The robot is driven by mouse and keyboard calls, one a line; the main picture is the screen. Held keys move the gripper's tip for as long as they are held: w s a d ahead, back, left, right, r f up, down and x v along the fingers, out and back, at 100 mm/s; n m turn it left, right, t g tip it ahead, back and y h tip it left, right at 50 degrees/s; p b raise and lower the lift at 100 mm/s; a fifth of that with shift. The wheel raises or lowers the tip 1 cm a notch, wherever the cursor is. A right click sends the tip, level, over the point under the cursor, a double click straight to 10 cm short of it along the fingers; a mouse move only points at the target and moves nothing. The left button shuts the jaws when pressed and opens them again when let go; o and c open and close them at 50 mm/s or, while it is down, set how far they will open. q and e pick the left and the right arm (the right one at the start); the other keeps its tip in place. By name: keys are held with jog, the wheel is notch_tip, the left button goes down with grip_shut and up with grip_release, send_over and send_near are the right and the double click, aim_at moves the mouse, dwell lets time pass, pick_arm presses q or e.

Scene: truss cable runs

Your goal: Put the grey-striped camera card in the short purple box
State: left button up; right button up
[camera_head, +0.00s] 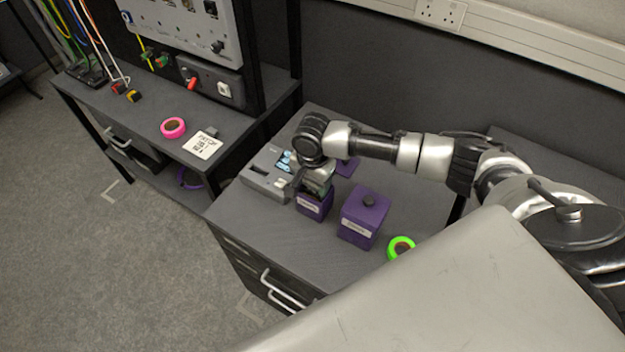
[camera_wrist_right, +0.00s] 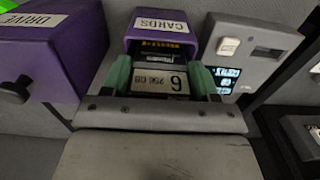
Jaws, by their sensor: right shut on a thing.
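My right gripper (camera_head: 318,188) is above the small purple box labelled CARDS (camera_head: 314,207). In the right wrist view, its two green fingertips (camera_wrist_right: 162,78) are shut on a camera card (camera_wrist_right: 158,83) with a pale label reading 6. I cannot make out a grey stripe on it. The card is at the mouth of the purple CARDS box (camera_wrist_right: 161,20); I cannot tell how far in it is. A yellow-lettered dark piece shows inside the box, beyond the card. My left gripper is not in view.
A taller purple box (camera_head: 365,215) with a black knob, labelled DRIVE in the wrist view (camera_wrist_right: 45,55), stands to the right. A grey device (camera_head: 262,178) with a small screen stands to the left. Green tape (camera_head: 400,247) lies near the front. Pink tape (camera_head: 172,128) lies on the far bench.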

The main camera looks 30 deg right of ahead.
jog(key=shift+f, duration=0.15)
jog(key=shift+f, duration=0.5)
jog(key=shift+f, duration=0.1)
jog(key=o, duration=1)
jog(key=shift+c, duration=1.2)
